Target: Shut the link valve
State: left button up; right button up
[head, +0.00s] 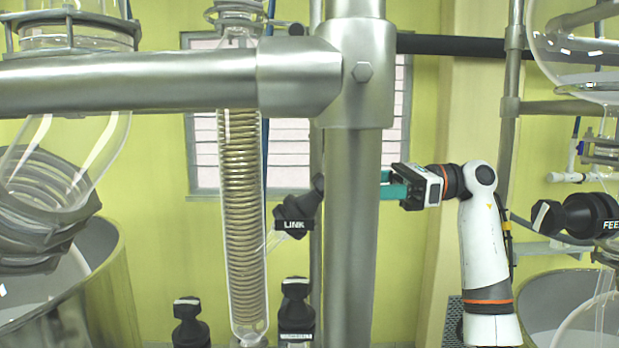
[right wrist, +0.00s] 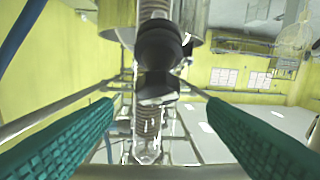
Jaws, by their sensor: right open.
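The link valve (head: 297,213) is a black knobbed valve with a white "LINK" label, beside the coiled glass condenser (head: 241,210) in the head view. My right gripper (head: 384,184) has teal fingers and points left toward it from behind the steel post (head: 350,230), which hides the fingertips. In the right wrist view the black valve (right wrist: 158,50) stands centred ahead, between the two spread teal fingers (right wrist: 158,108). The gripper is open and empty, and the fingers look apart from the valve. My left gripper is not in view.
A thick steel crossbar (head: 130,80) joins the post above the valve. Two more black valves (head: 190,322) (head: 295,310) stand below. A valve labelled "FEE…" (head: 577,215) is at the right. Glass vessels (head: 60,170) stand at the left.

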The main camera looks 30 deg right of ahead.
aim_at(314, 184)
jog(key=p+x, duration=0.3)
jog(key=x, duration=0.5)
jog(key=shift+w+r, duration=0.1)
jog(key=shift+r, duration=0.05)
jog(key=shift+w+a+p, duration=0.25)
jog(key=shift+a+p, duration=0.2)
jog(key=shift+a, duration=0.1)
jog(key=c, duration=1)
jog(key=shift+f, duration=0.2)
